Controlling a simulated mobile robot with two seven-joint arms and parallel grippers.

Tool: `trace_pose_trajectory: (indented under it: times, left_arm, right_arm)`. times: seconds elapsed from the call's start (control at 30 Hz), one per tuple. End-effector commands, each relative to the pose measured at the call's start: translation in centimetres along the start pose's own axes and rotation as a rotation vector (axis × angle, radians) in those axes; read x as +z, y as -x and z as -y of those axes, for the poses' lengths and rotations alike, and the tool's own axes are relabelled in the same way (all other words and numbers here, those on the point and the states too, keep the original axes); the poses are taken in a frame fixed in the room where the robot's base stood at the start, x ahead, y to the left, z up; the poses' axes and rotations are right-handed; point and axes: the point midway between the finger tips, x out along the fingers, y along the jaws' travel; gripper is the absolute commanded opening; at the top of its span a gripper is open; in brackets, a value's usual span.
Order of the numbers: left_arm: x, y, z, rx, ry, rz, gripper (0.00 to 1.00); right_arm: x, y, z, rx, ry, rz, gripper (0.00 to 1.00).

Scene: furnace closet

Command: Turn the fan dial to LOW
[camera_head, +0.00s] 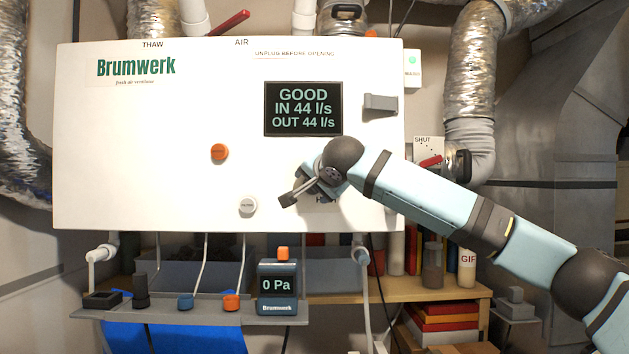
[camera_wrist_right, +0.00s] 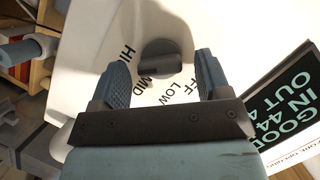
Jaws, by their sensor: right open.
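The fan dial (camera_wrist_right: 160,52) is a dark round knob with a raised bar on the white Brumwerk unit (camera_head: 150,125). In the right wrist view the labels HIGH, MID, LOW and OFF curve around it. Its bar lies roughly level in that view; I cannot tell which label it marks. My right gripper (camera_wrist_right: 161,64) is open, its two fingers pointing toward the panel with the dial between them in view; contact is not clear. In the head view my right gripper (camera_head: 305,190) covers the dial. My left gripper is not in view.
The unit's screen (camera_head: 303,108) reads GOOD, IN 44 l/s, OUT 44 l/s. An orange knob (camera_head: 219,152) and a white knob (camera_head: 248,205) sit left of my gripper. A grey bracket (camera_head: 380,104) juts out at upper right. A 0 Pa gauge (camera_head: 277,286) stands on the shelf below.

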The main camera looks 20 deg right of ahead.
Motion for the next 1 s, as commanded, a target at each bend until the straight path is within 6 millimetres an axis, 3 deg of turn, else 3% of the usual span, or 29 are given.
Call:
trace_pose_trajectory:
  times: [0.37,0.57,1.0]
  left_arm:
    - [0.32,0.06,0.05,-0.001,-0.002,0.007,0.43]
    - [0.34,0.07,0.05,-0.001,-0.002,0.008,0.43]
    - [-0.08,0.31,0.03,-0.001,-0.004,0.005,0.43]
  right_arm:
    - [0.04,-0.54,0.01,-0.001,0.001,0.0,0.68]
    - [0.04,-0.53,0.0,0.0,0.001,0.0,0.22]
    - [0.12,-0.57,0.07,0.015,0.034,0.003,0.21]
